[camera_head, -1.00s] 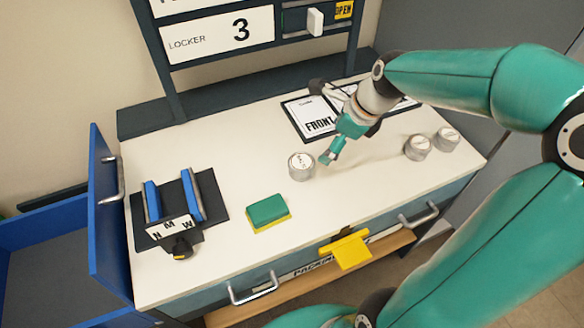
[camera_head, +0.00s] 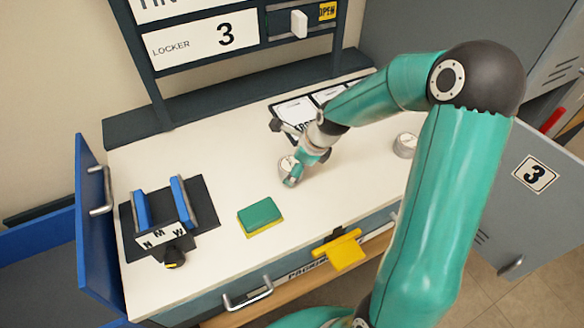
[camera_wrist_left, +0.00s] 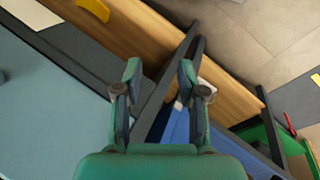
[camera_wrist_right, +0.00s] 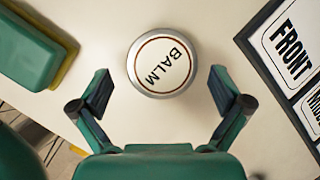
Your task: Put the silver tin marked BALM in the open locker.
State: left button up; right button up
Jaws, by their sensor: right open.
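The silver tin marked BALM (camera_wrist_right: 162,62) stands upright on the white bench top, its lid lettering readable in the right wrist view. In the head view the tin (camera_head: 286,166) is partly hidden by my right gripper (camera_head: 299,172). In the right wrist view my right gripper (camera_wrist_right: 160,82) is open, with the tin centred just ahead of and between its fingertips, not gripped. A grey locker door marked 3 (camera_head: 535,174) appears swung open at the right; the locker's inside is mostly hidden. My left gripper (camera_wrist_left: 160,75) is open and empty, away from the bench top.
A green and yellow sponge (camera_head: 260,215) lies left of the tin. A black rack with blue uprights (camera_head: 163,218) stands further left. Framed cards (camera_head: 293,111) lie behind. Another silver tin (camera_head: 405,145) is at the right, beside my right arm. A sign reads LOCKER 3 (camera_head: 205,45).

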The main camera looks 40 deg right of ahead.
jog(key=shift+x, duration=1.45)
jog(key=shift+w+r, duration=0.1)
jog(key=c, duration=1.5)
jog(key=shift+o, duration=0.2)
